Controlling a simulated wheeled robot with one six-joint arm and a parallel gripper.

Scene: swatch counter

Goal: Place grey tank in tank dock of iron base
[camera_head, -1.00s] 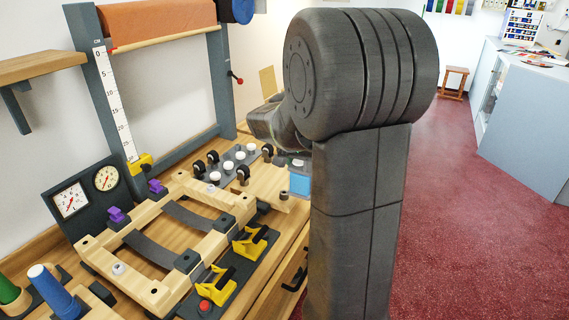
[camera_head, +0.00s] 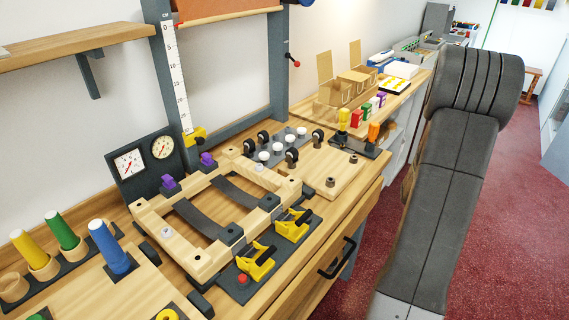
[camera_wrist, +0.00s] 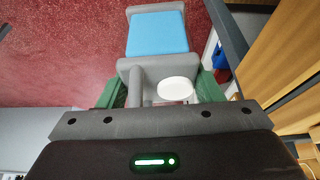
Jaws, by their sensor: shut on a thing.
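The grey tank (camera_wrist: 157,66) has a light blue panel and a white round cap. In the wrist view it sits between the green fingers of my gripper (camera_wrist: 162,92), which is shut on it. Red floor shows behind the tank. In the head view my arm stands at the right, and my gripper and the tank are not visible. I cannot make out an iron base or its tank dock in either view.
The wooden bench holds a pale wooden frame (camera_head: 152,219) with yellow clamps (camera_head: 257,263), two gauges and coloured cones. A further counter carries cardboard boxes (camera_head: 340,92) and coloured pieces. Red floor (camera_head: 376,236) is open between the bench and my arm.

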